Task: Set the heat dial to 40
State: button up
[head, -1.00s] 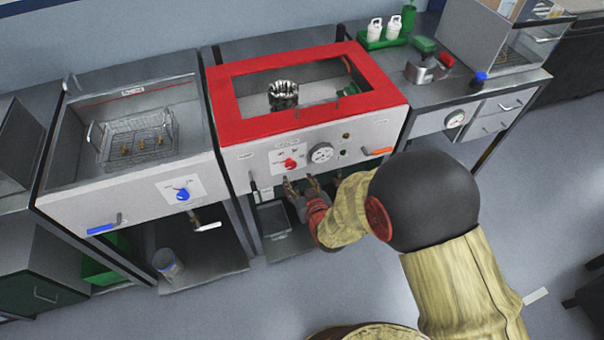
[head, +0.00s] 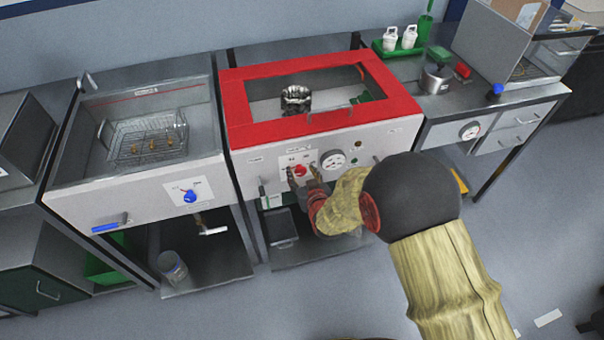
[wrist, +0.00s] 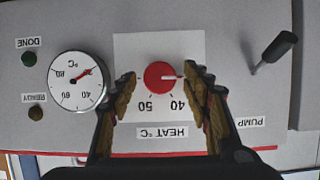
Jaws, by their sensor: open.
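The red heat dial (head: 301,170) is on the front panel of the red-framed middle bath. In the wrist view, which is upside down, the dial (wrist: 160,76) has a white mark pointing right. My gripper (wrist: 162,72) is open, with one finger on each side of the dial. The fingers look clear of the knob. In the head view my gripper (head: 302,178) is at the panel.
A round temperature gauge (wrist: 77,80) with a red needle sits beside the dial. The black pump lever (wrist: 273,50) sticks out on the other side. The bath's red lid frame (head: 250,133) is above the panel. Another bath with a blue dial (head: 190,196) stands left.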

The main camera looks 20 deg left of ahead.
jog(key=shift+c, duration=1)
jog(key=c, duration=1)
jog(key=shift+o, duration=0.2)
jog(key=m, duration=0.1)
jog(key=m+y, duration=0.1)
jog(key=m+g+y+b, duration=0.1)
jog(key=shift+w+d, duration=0.15)
jog(key=shift+d, duration=0.1)
jog(key=m+y, duration=0.1)
jog(key=m, duration=0.1)
jog(key=m+y, duration=0.2)
jog(key=m, duration=0.1)
jog(key=shift+w+d+f+g, duration=0.1)
jog(key=shift+w+f+g, duration=0.05)
jog(key=shift+g, duration=0.15)
jog(key=o, duration=1.2)
jog(key=shift+c, duration=0.2)
